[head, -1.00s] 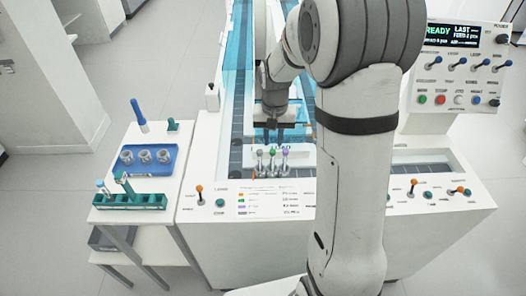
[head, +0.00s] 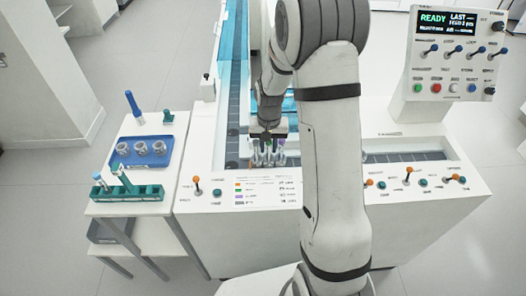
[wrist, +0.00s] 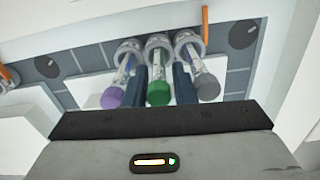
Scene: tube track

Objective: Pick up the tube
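Three capped tubes stand side by side in round grey holders on the track. In the wrist view they are a purple-capped tube (wrist: 112,97), a green-capped tube (wrist: 159,93) and a grey-capped tube (wrist: 206,86). My gripper (wrist: 161,84) is open, with one dark finger on each side of the green-capped tube and the outer tubes outside the fingers. Small gaps show between the fingers and that tube. In the head view my gripper (head: 268,146) is low over the row of tubes and hides their caps.
A side table at left carries a teal rack (head: 127,193) with tubes and a blue tray (head: 139,162) with three metallic pieces. Small levers (head: 197,184) line the bench's front. A control panel (head: 455,52) reading READY stands at right.

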